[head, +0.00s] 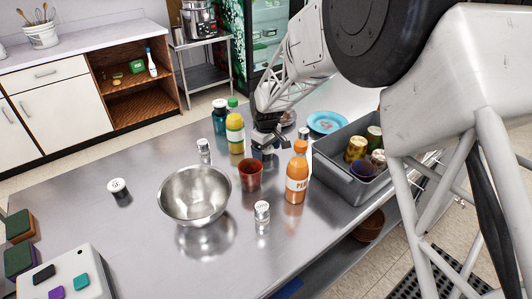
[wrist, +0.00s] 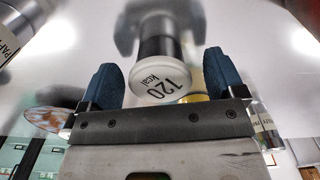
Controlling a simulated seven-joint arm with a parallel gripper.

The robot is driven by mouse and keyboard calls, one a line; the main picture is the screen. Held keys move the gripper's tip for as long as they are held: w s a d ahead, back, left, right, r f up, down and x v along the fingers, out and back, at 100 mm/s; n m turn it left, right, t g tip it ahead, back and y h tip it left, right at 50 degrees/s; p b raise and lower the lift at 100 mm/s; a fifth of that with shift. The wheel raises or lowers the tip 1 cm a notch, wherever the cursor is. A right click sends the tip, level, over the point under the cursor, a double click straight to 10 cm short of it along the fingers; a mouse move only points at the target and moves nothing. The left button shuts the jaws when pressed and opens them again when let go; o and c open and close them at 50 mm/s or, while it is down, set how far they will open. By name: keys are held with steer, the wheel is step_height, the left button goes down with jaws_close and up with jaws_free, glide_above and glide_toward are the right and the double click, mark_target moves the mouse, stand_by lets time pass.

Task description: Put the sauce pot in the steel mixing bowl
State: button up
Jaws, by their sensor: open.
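My gripper (head: 267,140) is open and low over the counter, behind the red cup. In the wrist view, a small white-topped pot marked "120 kcal" (wrist: 160,82) stands between my two blue fingers (wrist: 157,74), with a gap visible on each side. It looks like the sauce pot, though its name cannot be read. In the head view it is mostly hidden by the gripper. The steel mixing bowl (head: 195,195) stands left of the gripper and nearer the front; it looks empty.
A red cup (head: 250,175) stands between gripper and bowl. An orange bottle (head: 297,175), a yellow bottle (head: 235,135) and a blue jar (head: 220,117) stand close around. A grey bin (head: 335,178) holds cans at right. A white-lidded dark jar (head: 118,189) stands left; counter around it is clear.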

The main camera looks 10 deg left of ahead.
steer(key=shift+f, duration=0.6)
steer(key=shift+c, duration=0.3)
steer(key=c, duration=1)
steer(key=shift+r, duration=0.1)
steer(key=shift+c, duration=0.2)
steer(key=shift+r, duration=4.9)
